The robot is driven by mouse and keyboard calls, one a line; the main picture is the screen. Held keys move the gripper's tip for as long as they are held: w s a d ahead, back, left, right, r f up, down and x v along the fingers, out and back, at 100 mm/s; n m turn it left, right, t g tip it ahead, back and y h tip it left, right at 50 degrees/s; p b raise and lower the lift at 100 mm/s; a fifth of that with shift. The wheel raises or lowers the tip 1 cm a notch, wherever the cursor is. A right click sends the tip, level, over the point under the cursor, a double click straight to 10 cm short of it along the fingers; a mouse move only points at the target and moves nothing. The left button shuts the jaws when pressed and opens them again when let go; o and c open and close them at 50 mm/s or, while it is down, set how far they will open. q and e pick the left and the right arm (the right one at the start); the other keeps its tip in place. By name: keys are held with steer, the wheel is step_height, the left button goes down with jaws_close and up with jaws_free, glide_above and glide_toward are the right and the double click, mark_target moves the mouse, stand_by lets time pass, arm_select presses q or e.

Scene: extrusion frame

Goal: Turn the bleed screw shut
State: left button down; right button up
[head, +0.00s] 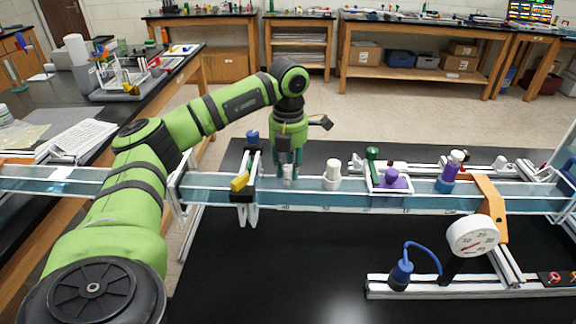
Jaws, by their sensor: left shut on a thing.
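My left gripper (289,160) points straight down over the blue-grey horizontal beam (300,196), near the middle of the head view. Its dark fingers are shut on a small pale upright part on top of the beam, which I take to be the bleed screw (288,173). The fingers partly hide this part, and I cannot tell how far it is turned. My right gripper is out of view.
A white knob (332,174) stands just right of the gripper.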

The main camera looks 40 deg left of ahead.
mark_target(289, 166)
arm_select(q)
steer(key=shift+w+r, duration=0.15)
steer(key=shift+r, duration=0.05)
stand_by(0.4)
steer(key=c, duration=1)
jaws_free()
steer(key=shift+f, duration=0.1)
step_height(289, 166, up, 12)
